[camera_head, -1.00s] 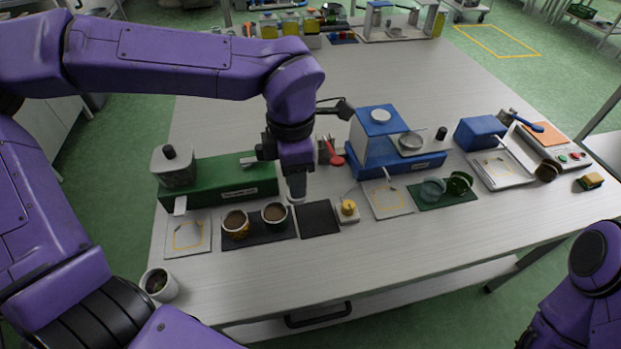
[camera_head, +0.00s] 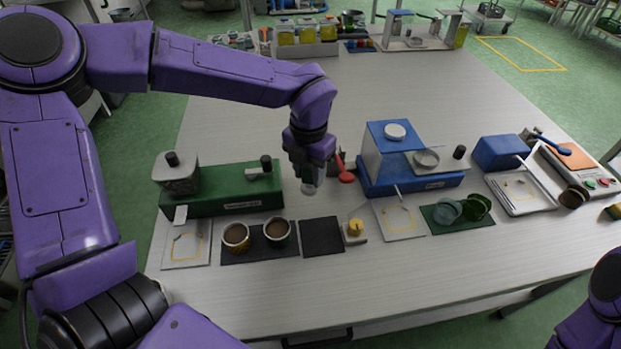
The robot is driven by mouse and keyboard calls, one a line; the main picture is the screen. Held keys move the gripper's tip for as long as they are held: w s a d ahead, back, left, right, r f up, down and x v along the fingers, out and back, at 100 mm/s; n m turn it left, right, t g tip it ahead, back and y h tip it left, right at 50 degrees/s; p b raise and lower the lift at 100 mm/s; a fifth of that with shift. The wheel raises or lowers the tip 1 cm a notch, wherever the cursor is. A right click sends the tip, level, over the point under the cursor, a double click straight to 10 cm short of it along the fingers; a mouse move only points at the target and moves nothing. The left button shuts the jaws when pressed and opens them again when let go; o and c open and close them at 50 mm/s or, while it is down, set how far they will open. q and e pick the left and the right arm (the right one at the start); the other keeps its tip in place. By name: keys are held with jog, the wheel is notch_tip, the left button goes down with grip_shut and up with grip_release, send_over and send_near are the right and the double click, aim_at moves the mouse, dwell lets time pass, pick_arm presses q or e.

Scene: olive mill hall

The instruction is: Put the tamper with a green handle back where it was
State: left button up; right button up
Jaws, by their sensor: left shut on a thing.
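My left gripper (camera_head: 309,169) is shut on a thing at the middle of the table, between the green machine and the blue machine. A pale, shiny round end (camera_head: 309,188) of the held thing shows below the fingers. The fingers hide the rest, and I cannot make out a green handle. The held thing is behind the empty dark mat (camera_head: 321,236); I cannot tell whether it touches the table. My right gripper is not in view; only part of my right arm shows at the lower right.
The green machine (camera_head: 235,205) is left of the gripper. A red tool (camera_head: 345,177) and the blue machine (camera_head: 415,181) stand close on its right. Two filled cups (camera_head: 236,237) (camera_head: 277,233) and a yellow-topped piece (camera_head: 354,228) are in front. The table behind is mostly clear.

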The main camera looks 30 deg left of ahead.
pick_arm(q)
jog(key=shift+w+a+f, duration=0.25)
jog(key=shift+w+f, duration=0.5)
jog(key=shift+f, duration=0.1)
jog(key=shift+w+a+f+p, duration=0.1)
jog(key=shift+w+f+p, duration=0.1)
jog(key=shift+f, duration=0.8)
jog(key=shift+w+a+f+p, duration=0.1)
jog(key=shift+w+f, duration=0.05)
jog(key=shift+f, duration=0.85)
jog(key=shift+f, duration=0.15)
jog(key=o, duration=1)
notch_tip(320, 180, up, 12)
jog(key=shift+r, duration=0.15)
